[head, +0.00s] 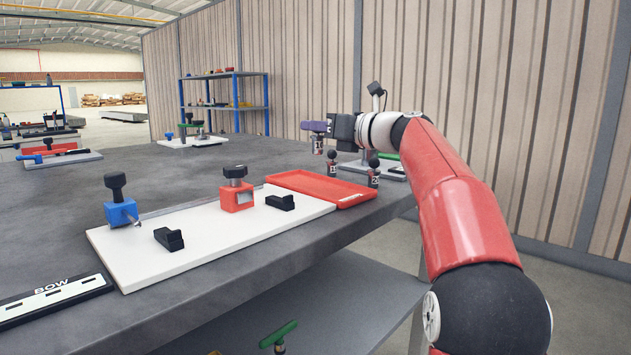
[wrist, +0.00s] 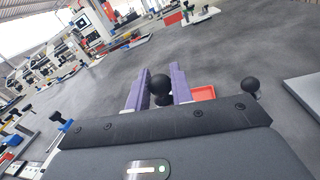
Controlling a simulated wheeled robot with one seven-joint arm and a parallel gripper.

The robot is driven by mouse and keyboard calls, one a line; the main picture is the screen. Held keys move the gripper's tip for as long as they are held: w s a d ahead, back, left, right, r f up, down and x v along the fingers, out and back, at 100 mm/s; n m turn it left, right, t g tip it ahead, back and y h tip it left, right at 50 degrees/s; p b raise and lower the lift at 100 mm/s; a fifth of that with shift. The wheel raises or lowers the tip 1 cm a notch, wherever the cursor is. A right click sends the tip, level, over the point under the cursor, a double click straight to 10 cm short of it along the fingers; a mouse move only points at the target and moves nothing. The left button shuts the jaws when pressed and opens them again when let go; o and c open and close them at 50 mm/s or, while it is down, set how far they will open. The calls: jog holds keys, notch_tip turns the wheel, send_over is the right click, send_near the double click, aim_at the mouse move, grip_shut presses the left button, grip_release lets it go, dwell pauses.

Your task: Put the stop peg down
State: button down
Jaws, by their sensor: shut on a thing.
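My gripper (head: 313,127) has purple fingers and is out over the far right part of the grey table. It is shut on a dark stop peg (head: 318,146) with a pale number label, which hangs upright below the fingers. In the wrist view the peg's black ball knob (wrist: 160,88) shows between the two purple fingers (wrist: 162,80). I cannot tell if the peg's foot touches the table. Two similar pegs stand upright nearby, one (head: 331,164) behind the red tray (head: 320,186) and one (head: 374,173) at the tray's right corner.
A white board (head: 215,236) carries a blue clamp block (head: 121,213), a red block (head: 236,196) and two black stops. A strip marked BOW (head: 50,298) lies at the front left. Another fixture (head: 360,169) stands behind the pegs.

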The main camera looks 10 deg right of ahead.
jog(key=shift+f+b, duration=1.25)
jog(key=shift+f, duration=2.35)
jog(key=shift+f, duration=0.1)
jog(key=c, duration=1.2)
grip_release()
jog(key=shift+c, duration=0.2)
jog(key=shift+s, duration=0.1)
jog(key=v, duration=1.2)
